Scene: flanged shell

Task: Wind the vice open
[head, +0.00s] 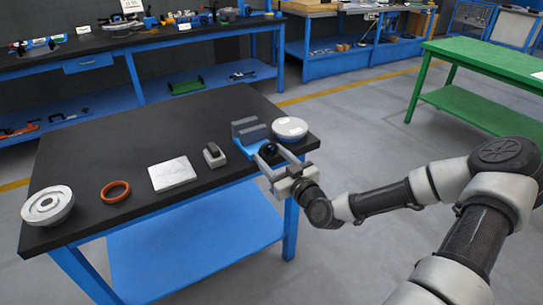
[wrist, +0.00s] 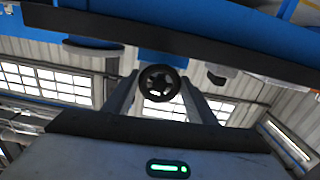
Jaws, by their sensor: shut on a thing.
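The vice (head: 247,143) stands near the right end of the black bench, with a blue body and two grey jaws; a gap shows between the jaws. Its black round handwheel (head: 270,150) faces the bench's front edge. My gripper (head: 276,160) reaches in from the front right, its two fingers on either side of the handwheel. In the wrist view, which is upside down, the spoked handwheel (wrist: 160,83) sits between the fingertips, and my gripper (wrist: 160,90) is shut on it. The blue vice body (wrist: 162,58) shows partly behind the wheel.
The bench top (head: 120,150) also holds a round pale cover (head: 290,128) close right of the vice, a small grey block (head: 214,155), a metal plate (head: 172,174), an orange ring (head: 115,191) and a flanged shell (head: 47,205). A green table (head: 490,60) stands at right.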

